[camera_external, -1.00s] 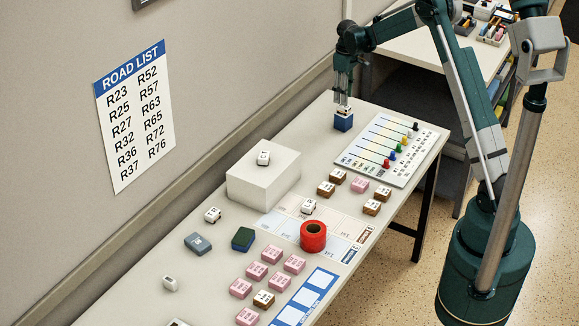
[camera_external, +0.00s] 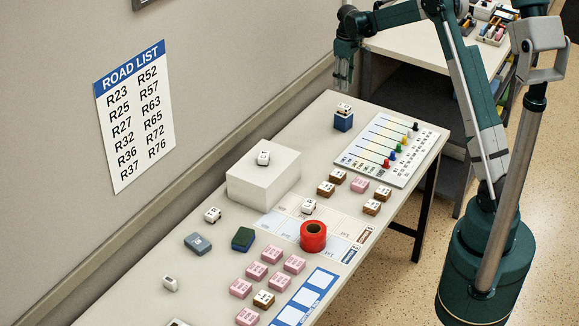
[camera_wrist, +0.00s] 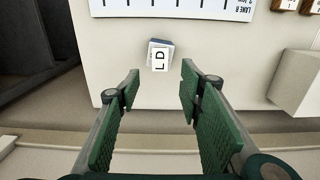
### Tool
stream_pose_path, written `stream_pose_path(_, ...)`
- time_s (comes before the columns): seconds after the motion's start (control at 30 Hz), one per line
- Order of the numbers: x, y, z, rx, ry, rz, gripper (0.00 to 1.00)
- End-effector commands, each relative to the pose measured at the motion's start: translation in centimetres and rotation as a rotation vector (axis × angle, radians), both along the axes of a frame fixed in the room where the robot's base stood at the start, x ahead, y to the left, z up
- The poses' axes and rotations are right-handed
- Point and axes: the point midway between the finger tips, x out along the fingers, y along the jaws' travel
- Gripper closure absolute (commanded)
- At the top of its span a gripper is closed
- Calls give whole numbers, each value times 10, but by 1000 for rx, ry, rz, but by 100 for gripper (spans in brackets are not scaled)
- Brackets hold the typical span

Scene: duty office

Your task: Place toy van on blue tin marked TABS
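A small white toy van (camera_external: 343,108) sits on top of the blue tin (camera_external: 343,123) at the far end of the table. Any marking on the tin is not readable. My gripper (camera_external: 343,82) is above the van and apart from it. In the wrist view my gripper (camera_wrist: 161,82) is open, its green pads wide apart with nothing between them.
The lane board (camera_external: 392,148) with coloured pegs lies right of the tin. A red tape roll (camera_external: 313,236) and several pink and brown blocks lie farther along. The wall runs close behind the table.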

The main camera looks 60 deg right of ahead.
Motion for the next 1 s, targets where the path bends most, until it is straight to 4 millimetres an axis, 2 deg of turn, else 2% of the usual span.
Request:
stream_pose_path(0.27,0,1,1,-1,-1,0,63)
stream_pose_path(0.47,-1,15,14,-7,-11,1,63)
stream_pose_path(0.67,-5,47,44,-21,-36,2,63)
stream_pose_path(1.0,-23,119,104,-49,-96,2,63)
